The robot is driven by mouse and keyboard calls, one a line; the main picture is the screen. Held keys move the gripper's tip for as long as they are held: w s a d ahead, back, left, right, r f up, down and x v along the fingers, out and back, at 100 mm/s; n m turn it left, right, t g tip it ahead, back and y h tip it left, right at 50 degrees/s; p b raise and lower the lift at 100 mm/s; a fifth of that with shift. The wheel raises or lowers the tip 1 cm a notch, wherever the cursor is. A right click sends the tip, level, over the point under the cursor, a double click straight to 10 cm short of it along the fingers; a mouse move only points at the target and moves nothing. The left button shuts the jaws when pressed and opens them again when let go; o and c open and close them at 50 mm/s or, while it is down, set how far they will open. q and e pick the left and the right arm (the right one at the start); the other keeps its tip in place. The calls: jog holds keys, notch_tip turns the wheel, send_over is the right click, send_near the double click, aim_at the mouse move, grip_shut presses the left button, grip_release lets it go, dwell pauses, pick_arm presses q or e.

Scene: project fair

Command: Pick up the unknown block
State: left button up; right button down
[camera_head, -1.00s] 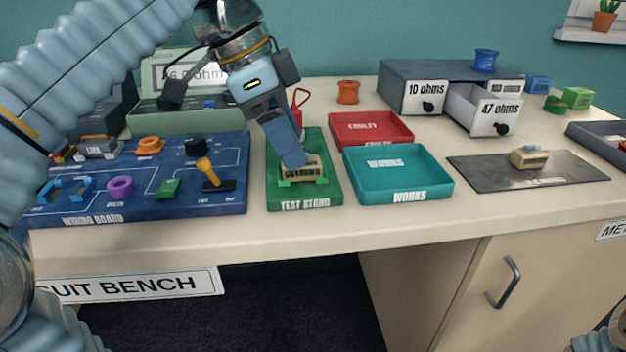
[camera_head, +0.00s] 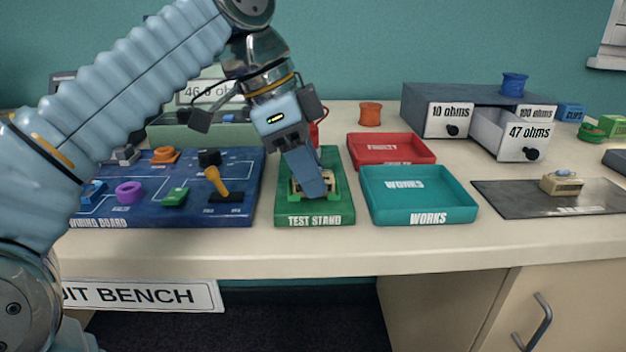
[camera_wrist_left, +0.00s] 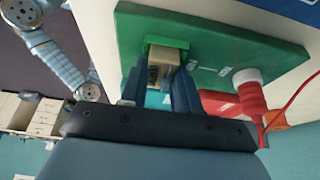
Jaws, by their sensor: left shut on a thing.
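The block is a small cream piece with dark markings. It sits at the green test stand (camera_head: 315,214), largely hidden behind my left gripper (camera_head: 316,192) in the head view. In the left wrist view the block (camera_wrist_left: 163,57) is between the two blue fingers of my left gripper (camera_wrist_left: 160,88), which is shut on it. The block is still in or right at the bright green holder (camera_wrist_left: 150,44) on the stand. Another cream block (camera_head: 563,186) with a blue part on top lies on the dark mat at the right. My right gripper is not seen.
The blue wiring board (camera_head: 235,165) lies left of the stand. The teal WORKS tray (camera_head: 420,215) and the red tray (camera_head: 405,160) stand right of it. A drawer unit (camera_head: 440,100) is behind, its 47 ohms drawer (camera_head: 500,140) pulled out. The dark mat (camera_head: 510,200) is further right.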

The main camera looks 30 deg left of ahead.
aim_at(327, 176)
pick_arm(q)
jog(key=shift+r, duration=0.5)
notch_tip(327, 176, up, 3)
jog(key=shift+d+p, duration=0.15)
jog(key=shift+p, duration=0.8)
jog(key=s+d+r+p, duration=0.5)
jog(key=s+d+r, duration=0.2)
jog(key=d+r, duration=0.4)
jog(key=shift+d+r, duration=0.4)
jog(key=shift+r, duration=0.1)
jog(key=shift+s, duration=0.1)
